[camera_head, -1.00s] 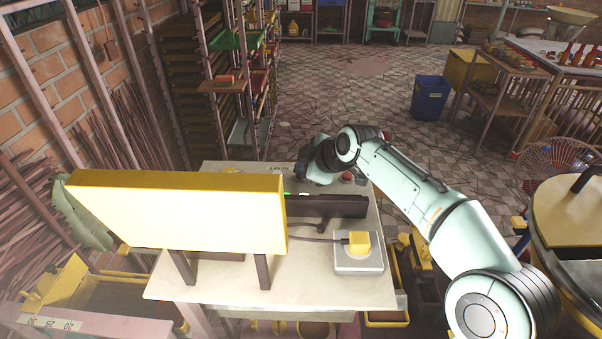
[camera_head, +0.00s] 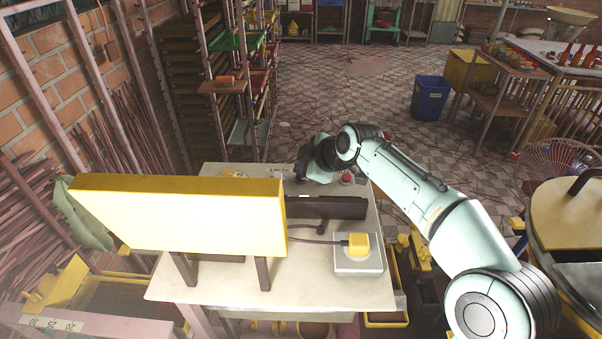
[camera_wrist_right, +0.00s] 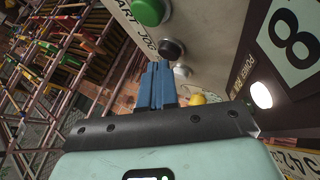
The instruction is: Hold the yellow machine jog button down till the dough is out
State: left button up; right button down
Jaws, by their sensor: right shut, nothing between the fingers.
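The yellow machine (camera_head: 180,215) stands on a pale table, its broad back towards my head camera. My right arm reaches past it to the table's far side, where my right gripper (camera_head: 303,172) shows small and partly hidden. In the right wrist view, the gripper's blue fingers (camera_wrist_right: 157,85) are shut with nothing between them. Their tips are beside a black button (camera_wrist_right: 171,48) at the lettering "JOG"; I cannot tell whether they touch or press it. A green button (camera_wrist_right: 149,10) is near "START". No dough can be made out. My left gripper is out of view.
A red button (camera_head: 347,177) is right of the gripper on the table (camera_head: 215,285). A grey box with a yellow top (camera_head: 358,244) stands at the front right, with a cable. A white lamp (camera_wrist_right: 261,95) is lit by "POWER". A blue bin (camera_head: 430,97) stands on the floor behind.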

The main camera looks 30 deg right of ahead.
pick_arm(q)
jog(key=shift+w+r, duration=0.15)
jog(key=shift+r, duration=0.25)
pick_arm(e)
jog(key=shift+r, duration=0.55)
jog(key=shift+w+r+p, duration=0.1)
jog(key=shift+r+p, duration=2.05)
jog(key=shift+r, duration=0.45)
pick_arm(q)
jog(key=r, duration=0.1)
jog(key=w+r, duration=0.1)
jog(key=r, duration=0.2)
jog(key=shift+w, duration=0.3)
pick_arm(e)
jog(key=shift+f, duration=0.1)
